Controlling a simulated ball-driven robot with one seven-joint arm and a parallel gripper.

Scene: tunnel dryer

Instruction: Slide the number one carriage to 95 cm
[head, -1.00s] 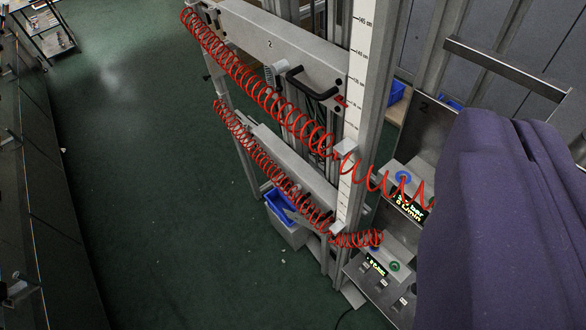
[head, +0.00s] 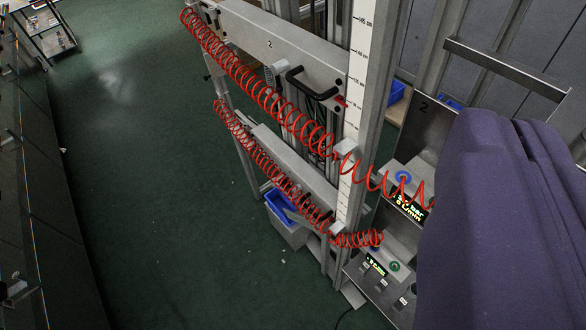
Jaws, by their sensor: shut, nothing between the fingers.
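The upper carriage (head: 250,35) is a light grey beam marked 2, with a black handle (head: 310,80) and a red pointer (head: 341,101) beside the scale. A lower grey beam (head: 285,155) sits below it on the same frame. I see no number on it, and a red coiled hose partly covers it, so I cannot tell whether it is the number one carriage. The white scale (head: 358,60) on the upright has centimetre marks; the top one appears to read 145 cm. The lower marks are too small to read. My gripper is not in view.
Red coiled hoses (head: 260,90) run across both beams to a control panel (head: 385,265) with lit displays. A blue-lined bin (head: 290,232) stands below. A large purple shape fills the lower right. Green floor (head: 150,200) is open on the left; a shelf cart (head: 45,35) stands far left.

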